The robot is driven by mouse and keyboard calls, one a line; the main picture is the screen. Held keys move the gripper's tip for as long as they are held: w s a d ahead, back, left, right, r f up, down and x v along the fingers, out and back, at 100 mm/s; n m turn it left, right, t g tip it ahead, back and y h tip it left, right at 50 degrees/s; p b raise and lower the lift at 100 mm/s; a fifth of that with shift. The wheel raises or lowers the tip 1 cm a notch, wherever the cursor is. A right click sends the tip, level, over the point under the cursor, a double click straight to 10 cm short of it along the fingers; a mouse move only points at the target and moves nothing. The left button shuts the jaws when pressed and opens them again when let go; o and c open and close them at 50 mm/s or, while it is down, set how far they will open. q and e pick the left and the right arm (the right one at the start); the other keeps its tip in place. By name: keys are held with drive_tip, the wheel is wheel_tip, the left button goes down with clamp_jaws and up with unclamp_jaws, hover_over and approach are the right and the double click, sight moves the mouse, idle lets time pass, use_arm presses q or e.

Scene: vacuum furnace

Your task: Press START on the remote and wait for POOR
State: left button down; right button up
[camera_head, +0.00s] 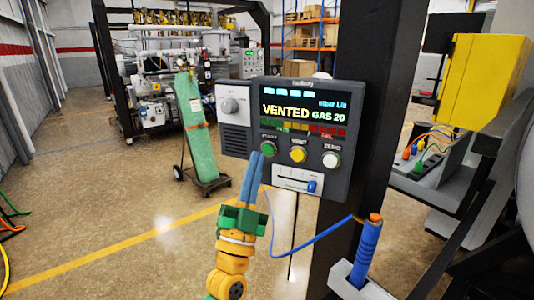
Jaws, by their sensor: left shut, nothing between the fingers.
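The grey remote (243,141) hangs at the centre by a dark post, its screen (302,112) reading "VENTED" and "GAS 20". Below the screen is a row of buttons: a green one labelled START (268,148), a yellow one (298,154) and a white one labelled ZERO (330,160). My left gripper (257,154) points up at the remote with its blue fingers together and nothing between them. Its fingertips are just below and left of the green START button; I cannot tell whether they touch the panel. My right gripper is not in view.
A blue probe with an orange tip (369,245) stands in a grey holder at lower right, with a blue cable. A dark post (385,90) rises behind the remote. A green cylinder on a cart (189,100) stands behind left. The floor at left is mostly clear.

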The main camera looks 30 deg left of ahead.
use_arm(q)
drive_tip(key=shift+w+a, duration=0.1)
drive_tip(key=shift+w, duration=0.45)
drive_tip(key=shift+w, duration=0.15)
idle(1.5)
drive_tip(key=shift+w, duration=0.25)
drive_tip(key=shift+w+a, duration=0.1)
drive_tip(key=shift+w, duration=0.25)
idle(0.6)
drive_tip(key=shift+s, duration=0.75)
drive_tip(key=shift+p, duration=0.3)
